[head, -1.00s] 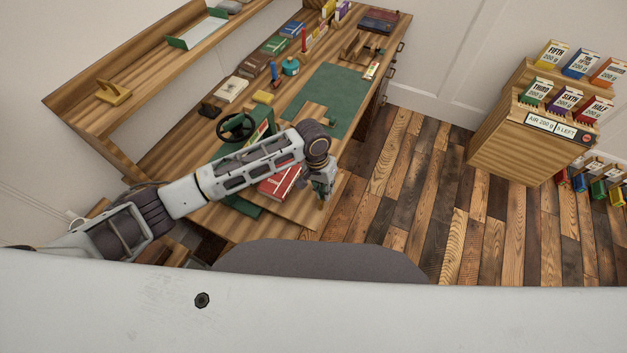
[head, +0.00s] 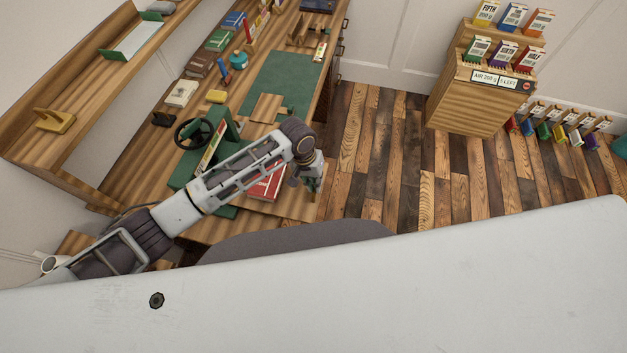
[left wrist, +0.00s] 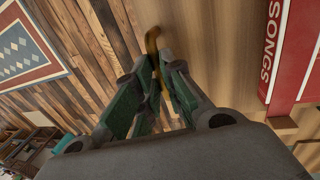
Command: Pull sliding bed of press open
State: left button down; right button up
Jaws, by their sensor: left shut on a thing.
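The green press (head: 226,131) with its dark handwheel (head: 195,133) stands at the near end of the bench. Its sliding bed (head: 292,203) is a wooden board that sticks out to the right of the press. A red book (head: 268,184) lies on it, partly hidden by my left arm; the book also shows in the left wrist view (left wrist: 286,60), reading "SONGS". My left gripper (head: 312,184) is at the bed's right edge. In the left wrist view its green fingers (left wrist: 158,70) are shut on a small brass-coloured handle (left wrist: 152,40). My right gripper is out of view.
A dark grey rounded shape (head: 290,240) lies just below the bed. A wooden cabinet with packets (head: 468,104) stands at the right. The plank floor (head: 400,165) between is clear.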

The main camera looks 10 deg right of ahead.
pick_arm(q)
jog(key=c, duration=1.5)
grip_release()
jog(key=shift+w+a+r, duration=0.15)
jog(key=shift+a+r, duration=0.2)
jog(key=shift+r, duration=1.6)
jog(key=shift+w+a+r, duration=0.15)
jog(key=shift+a+r, duration=0.2)
jog(key=shift+r, duration=1.65)
jog(key=shift+w+a+r, duration=0.15)
jog(key=shift+a+r, duration=0.2)
jog(key=shift+r, duration=1.6)
